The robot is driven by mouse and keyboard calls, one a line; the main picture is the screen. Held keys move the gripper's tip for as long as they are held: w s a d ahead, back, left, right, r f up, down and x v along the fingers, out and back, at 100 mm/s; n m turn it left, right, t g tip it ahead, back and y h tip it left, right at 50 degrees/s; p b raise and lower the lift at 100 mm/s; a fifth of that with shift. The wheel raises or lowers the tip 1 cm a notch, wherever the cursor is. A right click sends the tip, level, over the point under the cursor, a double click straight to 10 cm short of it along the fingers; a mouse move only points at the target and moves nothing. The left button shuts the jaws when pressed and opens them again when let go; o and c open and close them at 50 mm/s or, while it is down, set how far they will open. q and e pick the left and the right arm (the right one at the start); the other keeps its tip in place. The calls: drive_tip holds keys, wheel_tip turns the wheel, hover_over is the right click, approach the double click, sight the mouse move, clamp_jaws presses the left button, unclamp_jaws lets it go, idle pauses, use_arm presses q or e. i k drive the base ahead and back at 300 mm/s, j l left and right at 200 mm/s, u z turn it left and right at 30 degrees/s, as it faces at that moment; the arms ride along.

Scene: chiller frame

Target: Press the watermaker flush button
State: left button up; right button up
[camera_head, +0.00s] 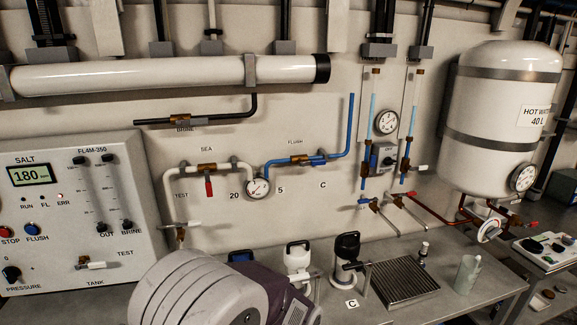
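The white watermaker panel (60,268) is at the left of the head view. Its blue FLUSH button (31,228) sits low on the panel's left side, just right of a red STOP button (6,231). The FLUSH button is unobstructed.
A black PRESSURE knob (12,274) and a TANK/TEST valve (90,265) are below the buttons. Pipes, gauges and valves cover the wall. A grey counter (462,292) carries bottles and a drain grate (401,280). A white hot-water tank (497,115) hangs right.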

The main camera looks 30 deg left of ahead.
sight(31, 229)
drive_tip(key=u, duration=2.65)
